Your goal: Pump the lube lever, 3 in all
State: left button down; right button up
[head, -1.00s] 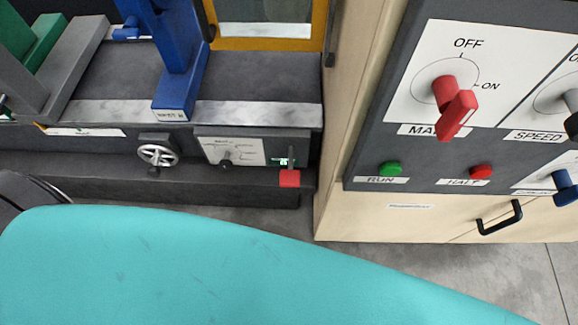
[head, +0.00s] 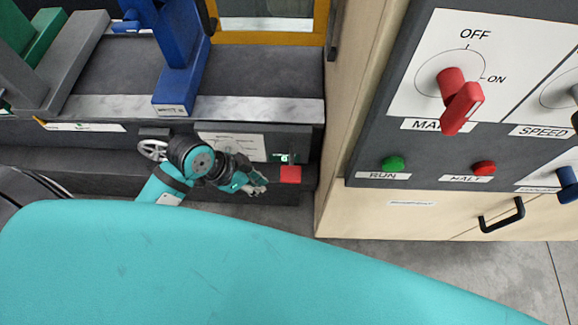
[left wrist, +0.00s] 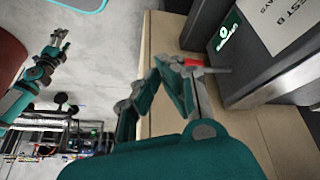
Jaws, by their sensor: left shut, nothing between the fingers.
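The lube lever's red grip (head: 291,174) shows on the front of the machine base, at the right end of its panel. A small green readout sits just above it. My left gripper (head: 260,184) is shut and empty, just left of the red grip, with a small gap in the head view. In the left wrist view the red grip (left wrist: 194,63) shows beyond my left fingers (left wrist: 188,80), partly covered by them; I cannot tell whether they touch. My right gripper (left wrist: 60,40) shows small at the left of the wrist view, away from the lever.
A handwheel (head: 152,149) is partly behind my left arm. A cabinet (head: 420,212) stands close to the right of the lever, with a control panel (head: 365,145) above it. Grey floor lies in front of the machine base.

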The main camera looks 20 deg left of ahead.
pick_arm(q)
jog(key=w+a+r+m+h, duration=0.1)
jog(key=w+r+m+h, duration=0.3)
jog(key=w+r+m, duration=0.1)
jog(key=shift+w+a+r+m+g, duration=0.3)
jog(key=shift+w+r, duration=0.6)
jog(key=shift+d+f, duration=0.1)
jog(key=p, duration=0.2)
send_over(289, 174)
notch_tip(289, 174, down, 6)
jog(key=shift+s+f, duration=0.1)
notch_tip(289, 174, down, 4)
jog(key=shift+d+r+p, duration=0.1)
jog(key=shift+r+p, duration=0.1)
jog(key=shift+p, duration=0.25)
jog(key=shift+f, duration=0.55)
